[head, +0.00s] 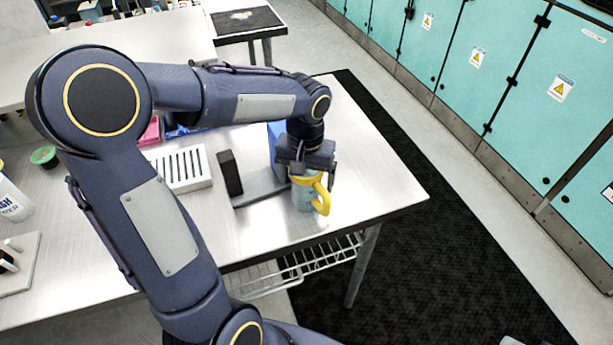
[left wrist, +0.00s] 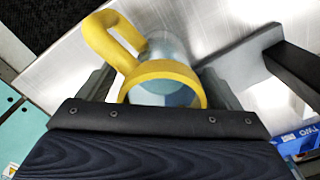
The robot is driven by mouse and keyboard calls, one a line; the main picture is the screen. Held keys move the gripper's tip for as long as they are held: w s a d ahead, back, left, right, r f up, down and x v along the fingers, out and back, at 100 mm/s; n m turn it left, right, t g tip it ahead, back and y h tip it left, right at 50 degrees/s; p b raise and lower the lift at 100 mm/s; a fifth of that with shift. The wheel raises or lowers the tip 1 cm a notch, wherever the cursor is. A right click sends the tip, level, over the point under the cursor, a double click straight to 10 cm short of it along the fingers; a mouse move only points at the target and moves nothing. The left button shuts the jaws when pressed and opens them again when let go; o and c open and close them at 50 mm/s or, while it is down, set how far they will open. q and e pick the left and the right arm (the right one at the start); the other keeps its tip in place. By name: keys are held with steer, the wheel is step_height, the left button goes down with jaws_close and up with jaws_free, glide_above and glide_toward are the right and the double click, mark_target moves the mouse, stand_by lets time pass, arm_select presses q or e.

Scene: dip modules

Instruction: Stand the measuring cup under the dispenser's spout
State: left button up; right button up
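The measuring cup (head: 303,196) is a clear, bluish cup with a yellow rim and a yellow handle. It is upright near the front right corner of the steel table. My left gripper (head: 304,168) points down at it, one finger on each side of the cup body. In the left wrist view the cup (left wrist: 165,88) fills the gap between the fingers. I cannot tell whether its bottom touches the table. A grey flat base with a dark upright block (head: 230,172), perhaps the dispenser, is just left of the cup. I cannot make out a spout. My right gripper is out of view.
A white slotted rack (head: 182,168) stands left of the dark block. A blue box (head: 274,138) is behind the gripper, mostly hidden. A white bottle (head: 12,200) stands at the far left. The table top (head: 375,190) is bare to the right of the cup, up to its edge.

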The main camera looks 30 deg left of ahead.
arm_select(q)
steer(key=shift+s+a+f, duration=0.2)
steer(key=shift+s+f, duration=0.1)
steer(key=shift+f, duration=0.25)
steer(key=r, duration=0.4)
steer(key=r+p, duration=0.1)
steer(key=r, duration=0.8)
steer(key=shift+w+r, duration=0.1)
steer(key=shift+w, duration=0.2)
steer(key=shift+s+r, duration=0.2)
steer(key=shift+s, duration=0.05)
steer(key=s+d+f+t+h, duration=0.2)
steer(key=s+f, duration=0.1)
steer(key=s, duration=0.5)
steer(key=s+d+f+m+t+h, duration=0.1)
steer(key=s+d+f+t, duration=0.1)
steer(key=s, duration=0.6)
step_height(320, 180, down, 2)
steer(key=shift+s+f+t+h, duration=0.15)
steer(key=shift+t+h, duration=0.25)
steer(key=shift+t, duration=0.3)
